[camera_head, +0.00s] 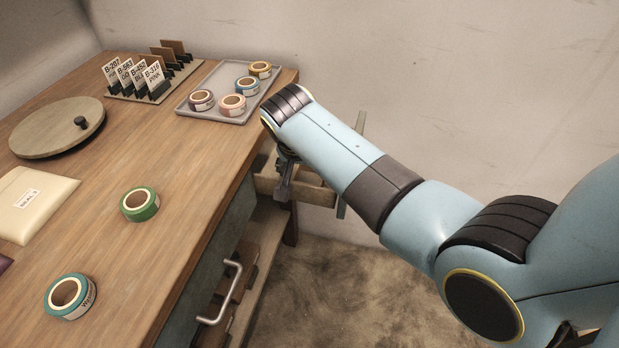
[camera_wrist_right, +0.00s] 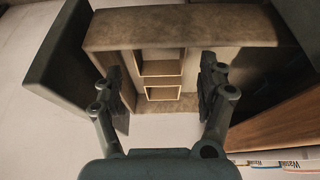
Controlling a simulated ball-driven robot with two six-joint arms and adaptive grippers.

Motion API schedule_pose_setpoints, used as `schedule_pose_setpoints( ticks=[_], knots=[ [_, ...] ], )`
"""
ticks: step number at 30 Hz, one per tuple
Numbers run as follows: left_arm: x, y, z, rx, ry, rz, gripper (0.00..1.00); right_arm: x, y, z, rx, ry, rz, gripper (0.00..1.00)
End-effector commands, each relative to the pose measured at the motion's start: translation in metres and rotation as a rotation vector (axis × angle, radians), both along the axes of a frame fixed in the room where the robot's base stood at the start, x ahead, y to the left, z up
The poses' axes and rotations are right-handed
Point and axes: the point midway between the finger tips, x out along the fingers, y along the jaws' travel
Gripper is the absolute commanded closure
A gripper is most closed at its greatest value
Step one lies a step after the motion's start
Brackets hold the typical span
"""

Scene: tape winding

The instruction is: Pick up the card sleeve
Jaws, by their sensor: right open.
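A flat cream packet (camera_head: 36,207) with a small printed label lies on the left of the wooden table; I cannot tell whether it is the card sleeve. A dark purple flat thing (camera_head: 4,262) is cut off at the left picture edge. My right gripper (camera_head: 284,190) hangs past the table's right edge, beside an open wooden drawer (camera_head: 315,192), and is partly hidden by my arm. In the right wrist view my right gripper (camera_wrist_right: 162,95) is open, with nothing between its fingers. An open wooden compartment (camera_wrist_right: 162,70) shows beyond them. My left gripper is not in view.
A green tape roll (camera_head: 140,204) and a teal tape roll (camera_head: 70,296) lie on the table. A grey tray (camera_head: 213,108) holds several rolls. A card rack (camera_head: 180,75) and a round wooden turntable (camera_head: 45,140) stand behind. A metal handle (camera_head: 222,295) juts out from the table's side.

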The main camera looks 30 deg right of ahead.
Motion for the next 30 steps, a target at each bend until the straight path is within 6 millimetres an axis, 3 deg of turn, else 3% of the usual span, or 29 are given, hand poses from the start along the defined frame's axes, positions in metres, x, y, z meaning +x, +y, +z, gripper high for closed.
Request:
schedule_pose_setpoints(
  ticks=[6,15,22,30],
  knots=[
    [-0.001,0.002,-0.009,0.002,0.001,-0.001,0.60,0.008,-0.010,-0.033,-0.001,0.004,0.000,0.25],
    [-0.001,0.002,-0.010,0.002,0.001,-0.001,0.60,0.010,-0.012,-0.038,0.001,0.001,0.000,0.25],
    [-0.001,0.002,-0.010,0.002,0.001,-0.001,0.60,0.010,-0.012,-0.038,0.001,0.001,0.000,0.52],
    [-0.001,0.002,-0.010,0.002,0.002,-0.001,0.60,0.010,-0.012,-0.038,0.001,0.001,0.000,0.53]
  ],
)
